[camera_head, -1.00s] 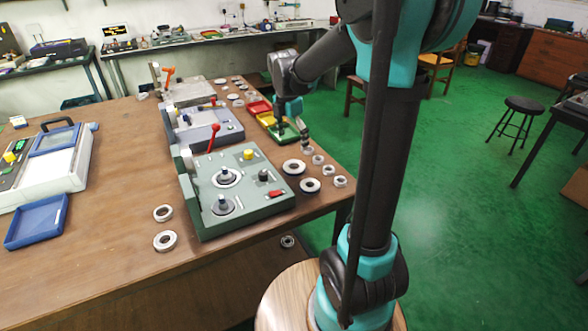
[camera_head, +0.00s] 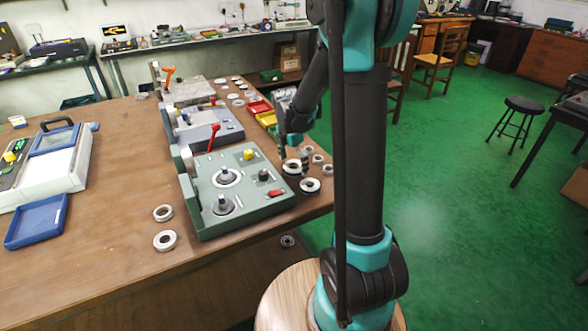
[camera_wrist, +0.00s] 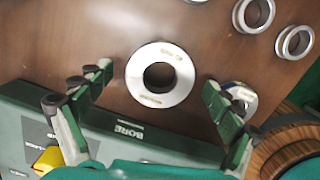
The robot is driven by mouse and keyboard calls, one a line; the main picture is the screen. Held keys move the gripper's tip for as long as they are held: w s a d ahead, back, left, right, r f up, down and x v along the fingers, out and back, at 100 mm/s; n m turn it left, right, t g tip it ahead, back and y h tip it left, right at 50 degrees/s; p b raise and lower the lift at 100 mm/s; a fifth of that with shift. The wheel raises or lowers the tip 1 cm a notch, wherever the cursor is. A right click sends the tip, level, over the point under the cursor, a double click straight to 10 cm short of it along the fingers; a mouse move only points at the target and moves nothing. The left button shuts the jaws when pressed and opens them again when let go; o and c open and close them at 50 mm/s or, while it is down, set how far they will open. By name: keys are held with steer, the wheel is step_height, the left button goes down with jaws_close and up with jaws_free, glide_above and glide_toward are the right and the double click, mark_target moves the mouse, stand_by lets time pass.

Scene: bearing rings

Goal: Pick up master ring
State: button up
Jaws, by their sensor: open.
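A wide pale ring with small print on its face and a dark bore, which I take as the master ring (camera_wrist: 137,76), lies flat on the brown table in the wrist view. In the head view the same ring (camera_head: 291,169) is near the right table edge, beside the green fixture, partly hidden by my gripper. My gripper (camera_wrist: 157,80) is open and empty, with one finger on each side of the ring and apart from it in the picture. In the head view my gripper (camera_head: 293,158) is just over the ring; the exact height is unclear.
Smaller rings (camera_wrist: 294,42) lie near the table edge. The green fixture (camera_wrist: 100,125) marked BORE borders the ring. Two more rings (camera_head: 165,241) lie left of it.

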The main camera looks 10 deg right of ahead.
steer(key=c, duration=1.9)
steer(key=shift+r, duration=0.15)
